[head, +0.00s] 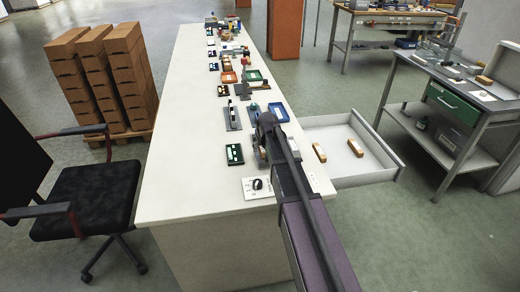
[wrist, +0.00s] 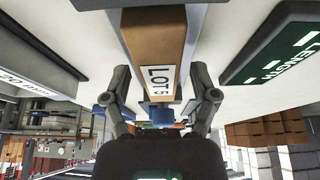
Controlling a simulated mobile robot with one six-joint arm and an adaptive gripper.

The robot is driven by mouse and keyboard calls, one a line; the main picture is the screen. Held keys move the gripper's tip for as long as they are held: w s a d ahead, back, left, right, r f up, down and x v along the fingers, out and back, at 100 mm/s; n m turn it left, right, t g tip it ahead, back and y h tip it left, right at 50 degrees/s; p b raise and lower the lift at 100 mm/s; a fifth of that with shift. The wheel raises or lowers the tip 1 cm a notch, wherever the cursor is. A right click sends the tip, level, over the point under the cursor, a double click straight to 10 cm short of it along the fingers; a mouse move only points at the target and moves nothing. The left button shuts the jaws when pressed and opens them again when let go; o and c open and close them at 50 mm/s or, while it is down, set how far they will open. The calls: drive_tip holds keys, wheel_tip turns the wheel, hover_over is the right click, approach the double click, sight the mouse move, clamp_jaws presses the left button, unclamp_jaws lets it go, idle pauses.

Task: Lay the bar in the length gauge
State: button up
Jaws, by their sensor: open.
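The brown bar (wrist: 150,35) with a white LOT 5 label lies between grey side walls (wrist: 190,32) that look like the length gauge's channel. The dark green LENGTH sign (wrist: 285,50) is to its right in the wrist view, and it shows on the bench in the head view (head: 235,154). My gripper (wrist: 161,98) is open, one finger on each side of the bar's labelled end, with gaps visible. In the head view my arm hides most of the gauge and bar. How fully the bar is seated cannot be told.
An open drawer (head: 384,170) juts from the bench's right side and holds two brass-coloured bars (head: 319,152). A white plate with a black knob (head: 257,187) lies near the bench's front. Blue (head: 278,113) and green trays stand beyond my gripper. The bench's left side is clear.

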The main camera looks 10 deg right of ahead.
drive_tip(key=p+v, duration=1.1)
drive_tip(key=v, duration=0.1)
idle(0.5)
drive_tip(key=shift+r, duration=0.15)
idle(0.5)
drive_tip(key=s+a+f+g, duration=0.1)
drive_tip(key=s+g, duration=0.3)
drive_tip(key=s, duration=2)
drive_tip(key=shift+s+f+g, duration=0.25)
drive_tip(key=shift+g, duration=0.05)
wheel_tip(320, 180, up, 4)
drive_tip(key=p, duration=0.4)
